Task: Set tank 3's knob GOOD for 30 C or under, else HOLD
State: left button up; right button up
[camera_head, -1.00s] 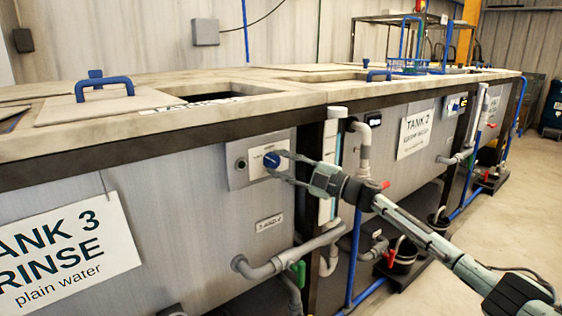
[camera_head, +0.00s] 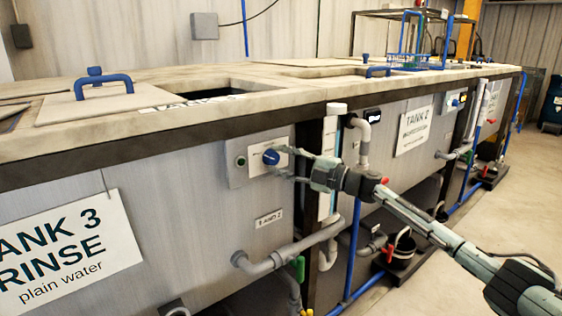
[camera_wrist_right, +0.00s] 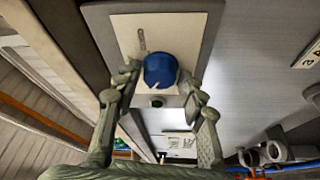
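Tank 3 (camera_head: 190,215) is the grey tank at the left, marked by a white sign (camera_head: 66,248) reading "TANK 3 RINSE plain water". Its blue knob (camera_head: 271,157) sits on a pale plate on the front wall; the knob also shows in the wrist view (camera_wrist_right: 160,70). The plate's words and the knob's setting are too small to tell. My right gripper (camera_head: 284,163) is open, with its fingers apart and pointing at the knob from the right; they appear just short of it. No temperature is legible. My left gripper is not in view.
A grey pipe (camera_head: 290,253) with a green valve handle runs below the knob. A white vertical strip (camera_head: 327,170) stands right of the panel. Tank 2's sign (camera_head: 415,130) is farther back. A lid with a blue handle (camera_head: 103,83) lies on top.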

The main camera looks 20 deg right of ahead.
jog(key=shift+o, duration=0.8)
jog(key=shift+s+d, duration=0.15)
jog(key=v, duration=1.1)
jog(key=shift+s+d, duration=0.2)
jog(key=shift+s, duration=0.1)
